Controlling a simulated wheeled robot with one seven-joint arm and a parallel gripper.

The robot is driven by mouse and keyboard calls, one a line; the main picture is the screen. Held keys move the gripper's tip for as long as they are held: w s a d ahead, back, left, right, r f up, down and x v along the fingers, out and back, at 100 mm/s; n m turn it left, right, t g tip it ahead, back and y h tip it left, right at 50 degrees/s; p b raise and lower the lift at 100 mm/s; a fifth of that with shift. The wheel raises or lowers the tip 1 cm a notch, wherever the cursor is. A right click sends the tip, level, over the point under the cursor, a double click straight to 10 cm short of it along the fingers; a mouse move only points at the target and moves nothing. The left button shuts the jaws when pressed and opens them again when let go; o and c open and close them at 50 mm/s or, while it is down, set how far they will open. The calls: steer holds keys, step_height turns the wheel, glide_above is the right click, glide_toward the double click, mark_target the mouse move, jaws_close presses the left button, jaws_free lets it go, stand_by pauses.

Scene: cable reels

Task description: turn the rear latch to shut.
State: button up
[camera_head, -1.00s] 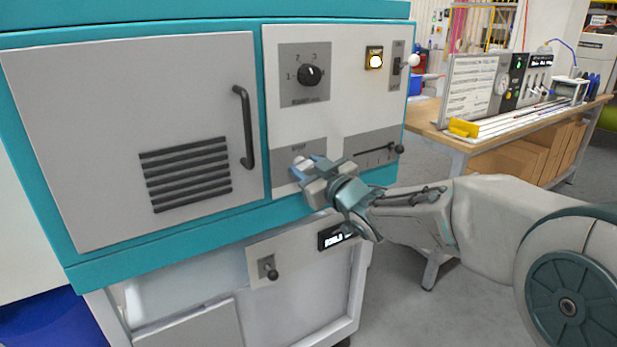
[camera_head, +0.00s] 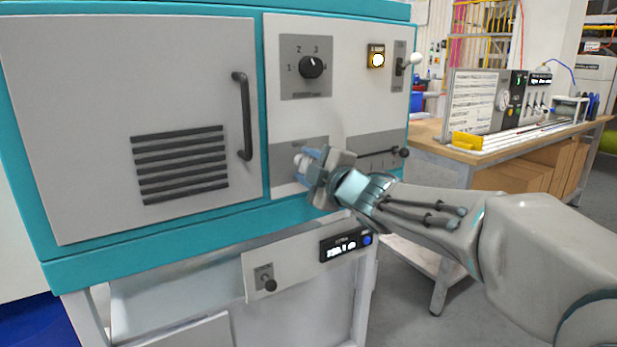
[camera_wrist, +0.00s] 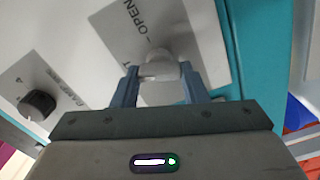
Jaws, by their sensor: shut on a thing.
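The latch is a pale grey handle (camera_wrist: 158,66) on a grey plate (camera_wrist: 125,27) in the wrist view. The plate carries the word OPEN and part of another marking. My gripper (camera_wrist: 158,74) has its two blue-grey fingers shut on the handle, one on each side. In the head view, my gripper (camera_head: 308,163) is at the lower left plate (camera_head: 287,150) of the machine's control panel. The pale end of the handle (camera_head: 299,160) shows just left of the fingers. My gripper hides most of the latch there, and I cannot read its exact angle.
A black dial (camera_head: 311,67), a lit button (camera_head: 377,60) and a white-tipped switch (camera_head: 415,59) are above. A slide lever (camera_head: 404,152) is close on the right. A door handle (camera_head: 243,115) stands out on the left. A lower knob (camera_head: 270,285) sticks out below.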

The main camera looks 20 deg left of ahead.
steer(key=shift+f+n+b, duration=0.2)
steer(key=shift+n+b, duration=0.9)
steer(key=shift+n, duration=0.9)
steer(key=o, duration=1)
steer(key=shift+c, duration=0.2)
steer(key=shift+s+r, duration=0.1)
steer(key=p+v, duration=0.3)
steer(key=v, duration=1)
steer(key=shift+s+d, duration=0.2)
steer(key=shift+s, duration=0.05)
